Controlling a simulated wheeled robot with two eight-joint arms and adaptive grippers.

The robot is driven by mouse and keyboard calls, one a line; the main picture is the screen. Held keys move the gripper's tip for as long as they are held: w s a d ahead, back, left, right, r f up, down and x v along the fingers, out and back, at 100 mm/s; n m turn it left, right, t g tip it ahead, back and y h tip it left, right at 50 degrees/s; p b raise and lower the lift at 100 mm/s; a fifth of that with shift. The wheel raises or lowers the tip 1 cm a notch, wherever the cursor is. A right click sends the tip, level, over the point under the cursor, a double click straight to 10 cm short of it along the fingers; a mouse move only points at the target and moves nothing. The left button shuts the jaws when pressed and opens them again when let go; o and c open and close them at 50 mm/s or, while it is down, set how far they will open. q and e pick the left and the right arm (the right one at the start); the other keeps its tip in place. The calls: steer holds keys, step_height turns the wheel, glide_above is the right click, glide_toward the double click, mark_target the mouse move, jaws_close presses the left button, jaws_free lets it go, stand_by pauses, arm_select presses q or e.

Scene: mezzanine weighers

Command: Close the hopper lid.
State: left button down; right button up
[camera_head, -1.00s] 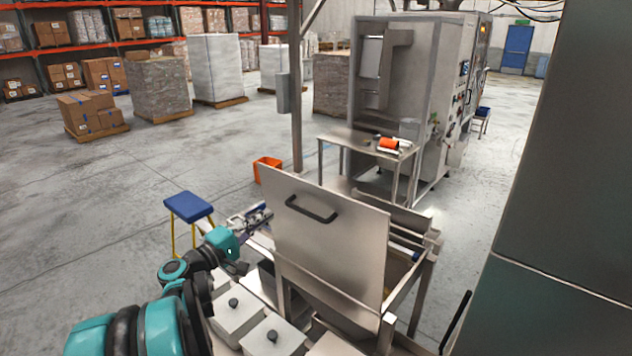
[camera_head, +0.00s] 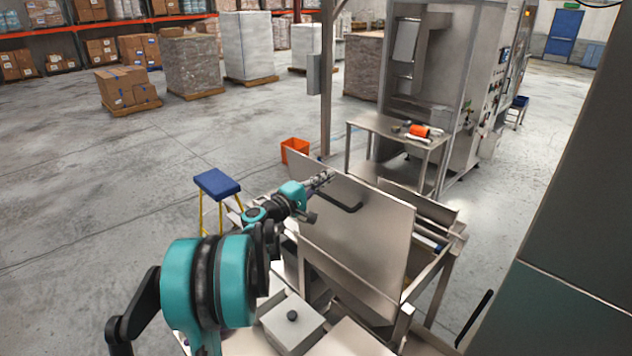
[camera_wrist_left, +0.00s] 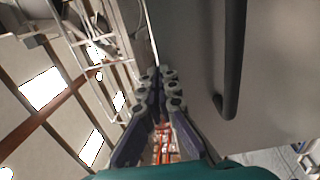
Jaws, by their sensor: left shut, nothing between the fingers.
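The hopper lid (camera_head: 365,253) is a flat steel panel standing raised and steeply tilted over the hopper frame. A black bar handle (camera_head: 348,206) is on the face turned to me. My left gripper (camera_head: 328,177) is shut and empty at the lid's upper left, close to the handle's left end. In the left wrist view, the shut fingers (camera_wrist_left: 160,78) are beside the lid (camera_wrist_left: 197,60), near its edge, with the handle (camera_wrist_left: 232,65) to their right. I cannot tell whether the fingers touch the lid. My right gripper is out of view.
A steel table (camera_head: 375,127) and a tall machine (camera_head: 455,70) stand farther back.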

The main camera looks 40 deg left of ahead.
arm_select(q)
steer(key=shift+w, duration=0.35)
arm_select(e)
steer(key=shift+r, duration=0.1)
